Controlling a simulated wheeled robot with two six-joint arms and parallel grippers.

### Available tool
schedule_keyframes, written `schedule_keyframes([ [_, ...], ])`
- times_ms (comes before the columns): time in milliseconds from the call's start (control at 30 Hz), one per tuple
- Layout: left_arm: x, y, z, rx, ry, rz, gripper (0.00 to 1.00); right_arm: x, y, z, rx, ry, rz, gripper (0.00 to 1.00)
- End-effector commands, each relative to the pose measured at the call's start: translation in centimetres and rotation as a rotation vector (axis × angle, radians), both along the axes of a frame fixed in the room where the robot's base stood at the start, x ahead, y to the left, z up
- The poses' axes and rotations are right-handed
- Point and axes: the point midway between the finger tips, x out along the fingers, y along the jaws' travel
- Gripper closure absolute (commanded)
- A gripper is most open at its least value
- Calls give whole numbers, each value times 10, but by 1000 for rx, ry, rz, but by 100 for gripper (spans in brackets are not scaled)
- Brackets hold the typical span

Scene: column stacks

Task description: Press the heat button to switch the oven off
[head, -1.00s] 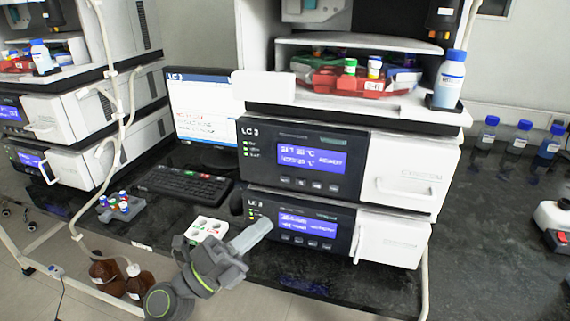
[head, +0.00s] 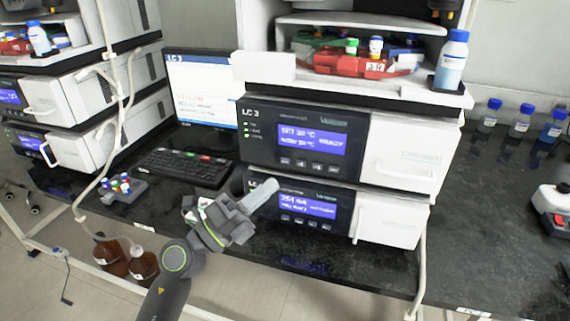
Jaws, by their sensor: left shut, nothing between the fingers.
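The oven is most likely the upper module (head: 405,150) of the LC 3 stack, whose blue display (head: 312,138) shows a °C reading. A row of small dark buttons (head: 300,163) lies under that display; their labels are too small to read, so I cannot tell which is the heat button. Small green lights (head: 247,129) show at the panel's left. My left gripper (head: 271,187) is shut and empty. In the picture its pale fingertips lie below and left of the button row, over the upper left of the lower module's panel. I cannot tell whether they touch it. My right gripper is out of view.
The lower module (head: 390,220) has its own display (head: 308,205) and buttons. A keyboard (head: 185,166) and monitor (head: 203,95) stand left. A red tray (head: 335,62) and a blue-capped bottle (head: 453,62) sit on top.

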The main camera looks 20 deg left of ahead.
Motion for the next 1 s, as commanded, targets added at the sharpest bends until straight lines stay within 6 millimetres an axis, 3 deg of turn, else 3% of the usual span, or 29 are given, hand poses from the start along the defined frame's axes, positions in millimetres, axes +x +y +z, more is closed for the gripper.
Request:
schedule_keyframes([
  [200,31,-1,0,-1,-1,0,100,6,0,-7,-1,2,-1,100],
  [400,47,-2,0,-1,1,-1,100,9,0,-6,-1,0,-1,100],
  [1000,52,-2,0,-1,1,0,100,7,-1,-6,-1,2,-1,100],
])
